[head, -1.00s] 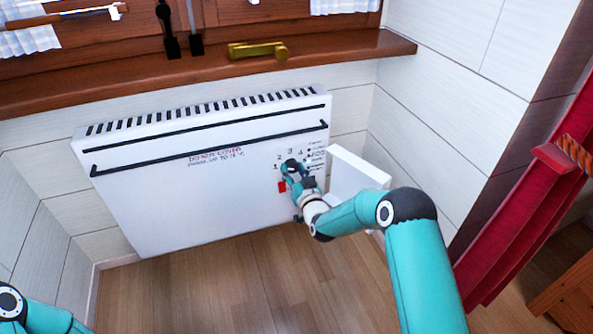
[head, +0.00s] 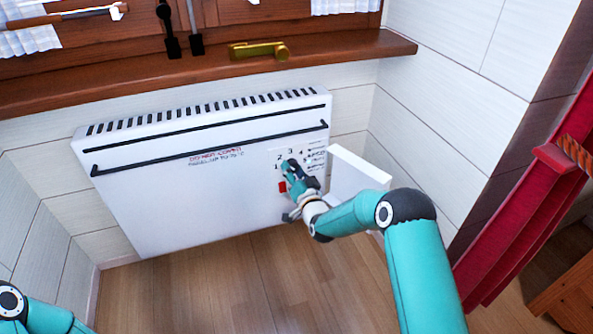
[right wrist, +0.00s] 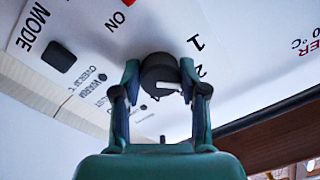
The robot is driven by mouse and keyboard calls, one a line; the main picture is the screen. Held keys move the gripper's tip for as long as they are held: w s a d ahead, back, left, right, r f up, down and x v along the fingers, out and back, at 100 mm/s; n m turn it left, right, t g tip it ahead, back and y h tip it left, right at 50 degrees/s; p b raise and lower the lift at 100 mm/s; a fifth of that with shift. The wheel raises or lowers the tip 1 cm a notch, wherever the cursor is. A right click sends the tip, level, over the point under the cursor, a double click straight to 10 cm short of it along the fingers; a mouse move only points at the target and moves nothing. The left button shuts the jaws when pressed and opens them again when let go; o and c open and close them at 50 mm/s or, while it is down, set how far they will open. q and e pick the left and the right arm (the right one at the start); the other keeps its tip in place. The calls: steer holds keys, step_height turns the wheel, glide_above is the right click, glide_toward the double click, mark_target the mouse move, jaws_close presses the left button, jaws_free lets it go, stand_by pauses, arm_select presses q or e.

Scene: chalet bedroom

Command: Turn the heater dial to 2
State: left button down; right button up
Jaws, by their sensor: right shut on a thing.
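The white heater (head: 200,205) hangs on the wall under the window sill. Its dial panel (head: 273,154) is at the right end, with printed numbers. My right gripper (head: 289,167) is at this panel and hides the dial in the head view. In the right wrist view, the black round dial (right wrist: 158,72) sits between the two fingers of my right gripper (right wrist: 160,80), which is shut on it. The dial's white pointer mark points right, roughly toward the printed 2, which is partly hidden by a finger. My left gripper is out of view.
A red switch (head: 283,187) is just below the dial, and a dark MODE button (right wrist: 59,56) shows on the panel. A white flap (head: 358,175) stands out at the heater's right end. The wooden sill (head: 200,66) juts out above. The floor in front is clear.

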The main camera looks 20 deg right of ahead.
steer(key=shift+d, duration=0.25)
steer(key=o, duration=1.1)
steer(key=shift+c, duration=0.2)
steer(key=shift+o, duration=0.4)
steer(key=shift+a, duration=0.1)
steer(key=shift+s, duration=0.1)
steer(key=s, duration=1.1)
steer(key=shift+s+d+f, duration=0.2)
steer(key=shift+s+d, duration=0.1)
steer(key=shift+s, duration=0.1)
